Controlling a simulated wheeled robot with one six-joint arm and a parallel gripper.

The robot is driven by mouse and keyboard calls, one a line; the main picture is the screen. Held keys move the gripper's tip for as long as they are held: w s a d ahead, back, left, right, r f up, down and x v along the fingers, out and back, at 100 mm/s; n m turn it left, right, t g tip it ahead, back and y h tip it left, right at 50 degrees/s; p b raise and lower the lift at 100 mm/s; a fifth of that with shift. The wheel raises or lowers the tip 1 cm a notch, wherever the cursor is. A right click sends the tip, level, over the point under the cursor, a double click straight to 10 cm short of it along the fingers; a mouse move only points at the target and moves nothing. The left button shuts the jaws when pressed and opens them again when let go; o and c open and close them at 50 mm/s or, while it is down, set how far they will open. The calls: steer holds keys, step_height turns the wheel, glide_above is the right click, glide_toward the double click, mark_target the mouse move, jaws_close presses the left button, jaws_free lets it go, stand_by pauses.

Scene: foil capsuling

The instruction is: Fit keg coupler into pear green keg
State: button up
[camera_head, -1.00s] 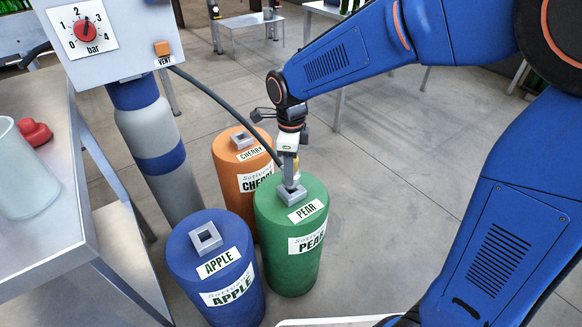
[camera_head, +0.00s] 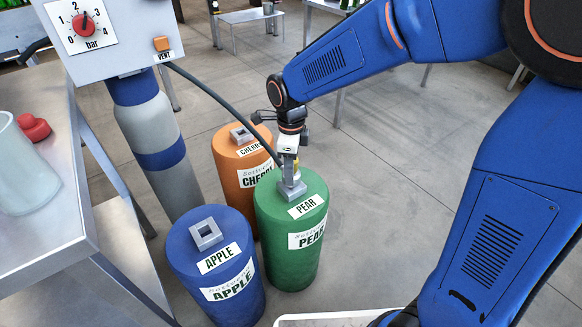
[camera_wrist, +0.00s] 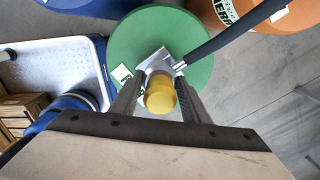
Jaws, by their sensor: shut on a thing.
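The green keg labelled PEAR (camera_head: 290,235) stands upright in the middle, with a square grey socket (camera_head: 291,189) on its top. My gripper (camera_head: 289,167) is above that socket, pointing down. It is shut on the keg coupler (camera_wrist: 160,92), a grey metal piece with a yellow knob and a dark hose. In the wrist view the coupler lies over the top of the green keg (camera_wrist: 120,45), between my fingers. Its lower end is at the socket in the head view; how deep it sits is hidden.
A blue APPLE keg (camera_head: 215,270) stands at front left and an orange CHERRY keg (camera_head: 243,170) behind. The hose (camera_head: 220,106) runs to a panel with a bar gauge (camera_head: 83,26) and orange VENT button (camera_head: 161,43). A metal table (camera_head: 60,225) is at left.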

steer(key=shift+f, duration=0.65)
steer(key=o, duration=1.4)
steer(key=shift+o, duration=0.2)
step_height(320, 180, up, 17)
steer(key=shift+r, duration=0.2)
steer(key=s+d+r+n+t, duration=0.1)
steer(key=s+d+n, duration=0.35)
steer(key=d, duration=0.35)
steer(key=s+d+n+t, duration=0.1)
steer(key=s+d+n, duration=0.35)
steer(key=d, duration=0.35)
steer(key=s+d+f+n+t, duration=0.2)
steer(key=s+d+f+n, duration=0.3)
steer(key=s+d+n, duration=0.6)
steer(key=shift+s+f+t, duration=0.3)
steer(key=shift+s+t, duration=0.05)
steer(key=shift+t, duration=0.05)
